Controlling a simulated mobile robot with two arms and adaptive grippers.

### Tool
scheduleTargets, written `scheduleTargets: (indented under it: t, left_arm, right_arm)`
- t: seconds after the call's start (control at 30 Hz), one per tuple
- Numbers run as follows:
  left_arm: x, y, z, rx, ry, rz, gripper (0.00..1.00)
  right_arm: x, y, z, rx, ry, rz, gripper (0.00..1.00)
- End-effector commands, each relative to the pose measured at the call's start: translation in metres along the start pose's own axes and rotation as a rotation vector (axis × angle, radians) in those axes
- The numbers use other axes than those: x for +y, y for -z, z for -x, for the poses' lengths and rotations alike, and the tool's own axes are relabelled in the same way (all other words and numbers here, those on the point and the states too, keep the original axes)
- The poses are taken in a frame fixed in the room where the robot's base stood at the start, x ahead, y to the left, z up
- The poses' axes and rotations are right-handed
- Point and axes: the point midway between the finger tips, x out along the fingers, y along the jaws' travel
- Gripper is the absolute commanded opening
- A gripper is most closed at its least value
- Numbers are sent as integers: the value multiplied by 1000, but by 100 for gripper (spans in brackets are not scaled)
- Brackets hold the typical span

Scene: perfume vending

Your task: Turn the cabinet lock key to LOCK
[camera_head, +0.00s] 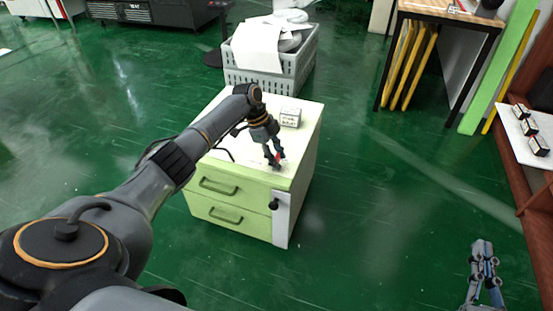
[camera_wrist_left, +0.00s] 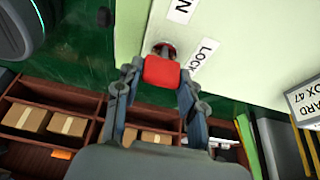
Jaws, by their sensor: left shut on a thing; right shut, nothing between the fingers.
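The cabinet (camera_head: 305,170) is a small white and pale green unit with two drawers. In the left wrist view, a red key (camera_wrist_left: 162,72) sits between the fingers of my left gripper (camera_wrist_left: 158,88), which is shut on it. The dark lock (camera_wrist_left: 163,49) shows just beyond the key, partly hidden by it. A label reading LOCK (camera_wrist_left: 203,56) is beside it, and another label ending in N (camera_wrist_left: 182,9) is cut off. In the head view my left gripper (camera_head: 275,159) is at the cabinet top's front edge. My right gripper (camera_head: 485,262) is shut and empty, away from the cabinet.
A small white box (camera_head: 290,117) stands on the cabinet top, beside my left wrist. A black knob (camera_head: 273,204) is on the cabinet's front. A grey crate (camera_head: 300,65) is behind it. A shelf with small boxes (camera_head: 538,146) is at the right.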

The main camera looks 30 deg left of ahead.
Motion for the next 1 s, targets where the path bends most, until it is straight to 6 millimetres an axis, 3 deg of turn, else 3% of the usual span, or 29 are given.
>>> scheduleTargets:
  t: [0.5,0.53,0.6,1.0]
  left_arm:
    - [1,0,-1,-1,-8,-13,8]
    - [1,0,-1,-1,-8,-13,45]
    - [1,0,-1,-1,-8,-13,60]
    - [0,0,4,-1,-4,-12,62]
  right_arm:
    - [-1,7,0,36,2,-1,0]
    - [-1,6,0,36,2,-1,0]
    - [-1,7,0,36,2,-1,0]
    - [-1,6,0,34,2,-1,0]
